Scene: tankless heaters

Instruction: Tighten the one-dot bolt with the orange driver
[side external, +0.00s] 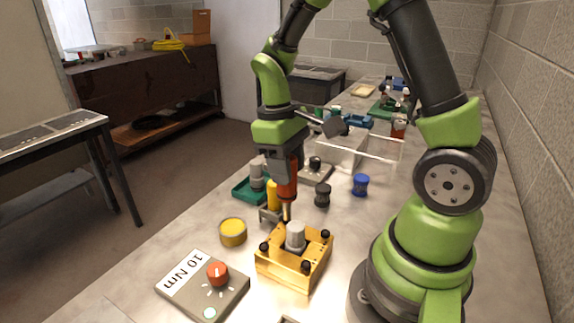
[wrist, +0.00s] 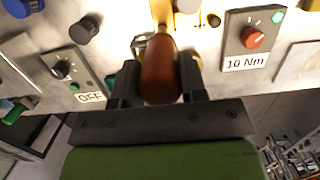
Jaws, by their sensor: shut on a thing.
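My gripper (side external: 284,178) is shut on the orange driver (side external: 287,190) and holds it upright, shaft down, by the far side of the yellow block (side external: 283,272). In the wrist view the driver's orange handle (wrist: 160,76) sits between the jaws (wrist: 160,85). The block has a grey cylinder (side external: 295,237) on top and dark bolts at its corners, such as the near one (side external: 306,267) and the right one (side external: 325,234). Dot marks are too small to read, so I cannot tell which is the one-dot bolt. I cannot tell whether the driver tip touches a bolt.
A torque box (side external: 202,287) labelled 10 Nm, with a red knob, stands at the front left. A yellow round tin (side external: 233,232) is beside the block. A dark knob (side external: 322,194), a blue spool (side external: 360,185) and a green tray (side external: 250,189) stand behind.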

